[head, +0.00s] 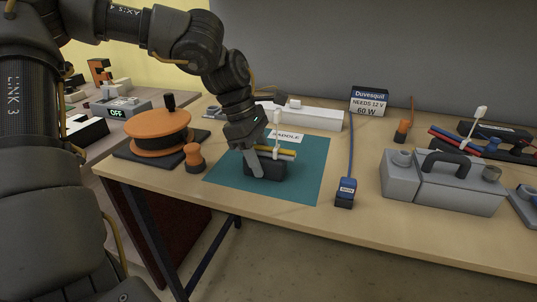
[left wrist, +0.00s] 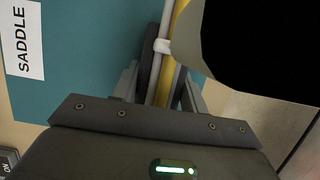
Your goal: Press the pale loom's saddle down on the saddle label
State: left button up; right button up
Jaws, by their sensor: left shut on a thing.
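The pale loom (head: 285,153), a bundle of yellow and white wires, is over the teal mat (head: 305,184). My right gripper is not in view.
An orange reel (head: 158,134) and an orange-topped knob (head: 194,158) stand left of the mat. A blue-strapped switch (head: 346,190) and a grey handled box (head: 445,182) are to the right. A red-and-blue loom (head: 455,141) lies behind the box. A white bar (head: 310,118) is behind.

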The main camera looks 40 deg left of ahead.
aim_at(265, 146)
pick_arm(q)
jog(key=shift+c, duration=0.6)
jog(key=shift+r, duration=0.2)
jog(key=shift+r+p, duration=0.7)
jog(key=shift+r, duration=0.1)
jog(key=o, duration=0.6)
jog(key=c, duration=0.7)
jog(key=shift+r+p, duration=1.35)
jog(key=shift+r, duration=0.7)
